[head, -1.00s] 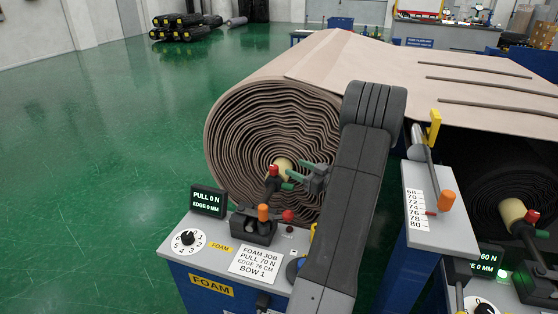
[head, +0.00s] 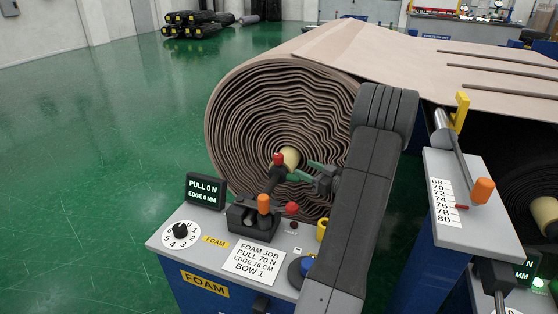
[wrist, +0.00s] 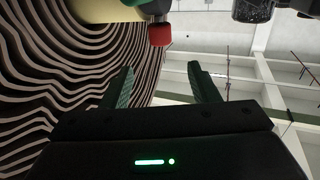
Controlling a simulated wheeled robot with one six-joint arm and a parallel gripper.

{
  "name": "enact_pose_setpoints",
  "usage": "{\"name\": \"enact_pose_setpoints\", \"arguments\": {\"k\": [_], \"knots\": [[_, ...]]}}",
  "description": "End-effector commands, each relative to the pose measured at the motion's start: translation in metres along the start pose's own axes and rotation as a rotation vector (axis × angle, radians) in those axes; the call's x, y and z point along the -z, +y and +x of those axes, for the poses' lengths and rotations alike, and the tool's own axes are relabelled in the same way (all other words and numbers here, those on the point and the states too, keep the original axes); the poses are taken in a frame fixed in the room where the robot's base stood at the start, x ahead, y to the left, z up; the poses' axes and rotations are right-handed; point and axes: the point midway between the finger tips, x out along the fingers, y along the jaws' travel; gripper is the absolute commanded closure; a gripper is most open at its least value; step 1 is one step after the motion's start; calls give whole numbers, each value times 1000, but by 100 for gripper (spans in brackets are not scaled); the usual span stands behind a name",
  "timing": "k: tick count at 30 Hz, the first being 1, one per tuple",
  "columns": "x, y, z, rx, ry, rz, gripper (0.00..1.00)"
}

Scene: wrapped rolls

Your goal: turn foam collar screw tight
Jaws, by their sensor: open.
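The foam collar screw (head: 278,159) has a red head and sits at the end of the pale core (head: 291,157) of the foam roll (head: 255,125). In the wrist view the red screw head (wrist: 160,34) lies beyond the fingertips, roughly centred between them, with the core (wrist: 105,9) to its left. My gripper (head: 303,171) is open and empty, its green fingers just right of and below the screw in the head view. In the wrist view, a clear gap shows between my gripper (wrist: 160,70) and the red head.
The foam stand (head: 190,250) is below, with a display (head: 206,190) reading pull 0 N, a dial (head: 180,231), an orange-topped lever (head: 264,203), a red knob (head: 291,209) and a job card (head: 256,260). A scale post (head: 455,200) stands right of my arm.

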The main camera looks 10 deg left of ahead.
Motion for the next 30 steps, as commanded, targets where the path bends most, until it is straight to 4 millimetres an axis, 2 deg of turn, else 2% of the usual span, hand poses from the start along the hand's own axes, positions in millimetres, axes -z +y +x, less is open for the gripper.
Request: {"name": "enact_pose_setpoints", "arguments": {"k": [12, 18, 24, 30], "knots": [[4, -1, 83, 4, 0, 1, 45], [3, -1, 115, 3, 0, 1, 45], [2, -1, 129, 0, 0, 1, 45], [1, -1, 130, 0, 1, 1, 45]]}}
